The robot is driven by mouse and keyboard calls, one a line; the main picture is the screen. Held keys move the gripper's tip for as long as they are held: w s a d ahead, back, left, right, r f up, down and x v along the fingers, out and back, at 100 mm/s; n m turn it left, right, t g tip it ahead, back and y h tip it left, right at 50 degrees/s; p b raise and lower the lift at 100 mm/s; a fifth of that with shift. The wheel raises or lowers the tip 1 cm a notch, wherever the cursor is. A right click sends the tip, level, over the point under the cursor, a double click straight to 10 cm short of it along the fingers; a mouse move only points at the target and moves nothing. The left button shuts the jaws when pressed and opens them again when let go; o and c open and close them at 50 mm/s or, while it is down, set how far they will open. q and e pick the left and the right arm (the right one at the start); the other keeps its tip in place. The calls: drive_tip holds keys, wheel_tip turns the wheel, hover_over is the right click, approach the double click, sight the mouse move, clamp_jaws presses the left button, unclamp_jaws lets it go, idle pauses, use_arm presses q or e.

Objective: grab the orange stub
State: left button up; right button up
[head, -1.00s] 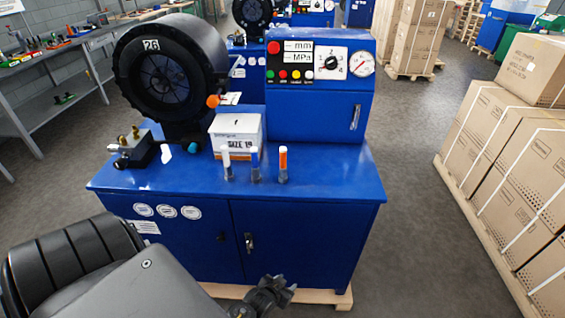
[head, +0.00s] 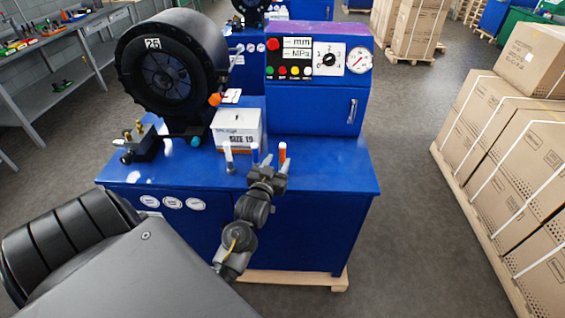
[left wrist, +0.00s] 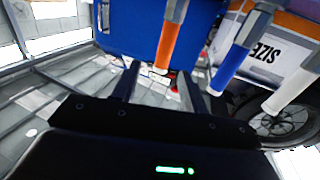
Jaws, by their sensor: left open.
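The orange stub (head: 282,152) stands upright in a dark holder near the front of the blue cabinet top, right of a blue stub (head: 254,153) and a white stub (head: 229,158). My left gripper (head: 268,176) is in front of the blue and orange stubs and hides their lower parts. In the left wrist view, the open, empty fingers (left wrist: 158,74) point toward the orange stub (left wrist: 168,40), whose coloured end shows just beyond and between the tips. The blue stub (left wrist: 230,70) is close by the right finger. My right gripper is not in view.
A white SIZE 19 box (head: 237,128) stands behind the stubs. A black round crimper head (head: 170,70) and a brass-fitted block (head: 138,142) are at left. A blue control panel housing (head: 315,107) rises behind. The cabinet top (head: 335,178) is clear at right.

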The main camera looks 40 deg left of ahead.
sight(281, 151)
use_arm(q)
drive_tip(key=shift+x, duration=0.85)
drive_tip(key=shift+a, duration=0.1)
drive_tip(key=p+x, duration=0.1)
drive_tip(key=x, duration=0.1)
drive_tip(key=p+x, duration=0.1)
drive_tip(key=x, duration=0.1)
drive_tip(key=shift+w+a+r+p, duration=0.2)
drive_tip(key=shift+w+a+p, duration=0.05)
drive_tip(key=shift+p, duration=0.1)
drive_tip(key=shift+w+a+f, duration=0.1)
drive_tip(key=shift+w, duration=0.15)
drive_tip(key=shift+c, duration=0.3)
clamp_jaws()
